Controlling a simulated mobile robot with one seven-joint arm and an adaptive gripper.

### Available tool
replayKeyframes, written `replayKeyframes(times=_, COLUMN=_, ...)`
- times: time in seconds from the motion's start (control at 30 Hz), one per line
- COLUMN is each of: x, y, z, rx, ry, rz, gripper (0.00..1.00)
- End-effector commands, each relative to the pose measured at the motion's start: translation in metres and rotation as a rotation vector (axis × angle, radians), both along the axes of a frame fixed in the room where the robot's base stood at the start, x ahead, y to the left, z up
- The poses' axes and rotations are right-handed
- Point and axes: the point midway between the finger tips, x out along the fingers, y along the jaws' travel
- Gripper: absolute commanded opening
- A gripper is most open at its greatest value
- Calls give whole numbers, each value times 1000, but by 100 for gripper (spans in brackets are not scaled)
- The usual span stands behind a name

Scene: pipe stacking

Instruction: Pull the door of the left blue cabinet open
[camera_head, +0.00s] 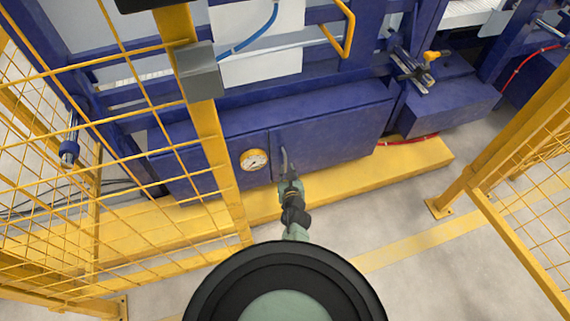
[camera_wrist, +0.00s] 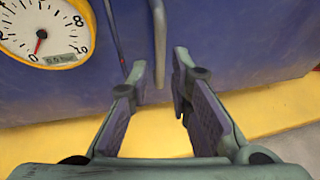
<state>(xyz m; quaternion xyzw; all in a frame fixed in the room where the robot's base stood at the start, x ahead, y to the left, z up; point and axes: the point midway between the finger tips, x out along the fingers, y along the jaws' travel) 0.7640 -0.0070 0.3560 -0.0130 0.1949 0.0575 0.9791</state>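The left blue cabinet (camera_head: 330,118) is low and wide, under the blue machine frame, and its door looks shut. A grey vertical handle (camera_head: 284,160) is on the door near its left edge. In the wrist view the handle (camera_wrist: 159,40) comes down from the top, and its lower end is just beyond and between my fingertips. My gripper (camera_head: 291,186) is in front of the door at the handle's lower end. In the wrist view my gripper (camera_wrist: 160,78) is open, with a clear gap between its fingers. I cannot tell whether either finger touches the handle.
A round pressure gauge (camera_head: 254,159) is left of the handle. A yellow plinth (camera_head: 400,165) runs below the cabinet. A yellow mesh fence (camera_head: 110,150) with a post stands close on the left, and another fence (camera_head: 530,190) on the right. Grey floor between is clear.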

Motion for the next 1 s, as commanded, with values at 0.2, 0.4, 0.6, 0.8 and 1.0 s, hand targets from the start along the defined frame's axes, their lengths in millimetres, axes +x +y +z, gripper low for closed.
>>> replayKeyframes(times=0.2, x=38, y=4, z=-19, rx=1, ry=-3, rz=0, gripper=19)
replayKeyframes(times=0.4, x=54, y=6, z=-24, rx=1, ry=0, rz=0, gripper=19)
replayKeyframes(times=0.6, x=57, y=7, z=-24, rx=1, ry=0, rz=0, gripper=19)
replayKeyframes(times=0.8, x=57, y=7, z=-23, rx=1, ry=0, rz=0, gripper=14)
replayKeyframes(times=1.0, x=56, y=7, z=-23, rx=1, ry=0, rz=0, gripper=1)
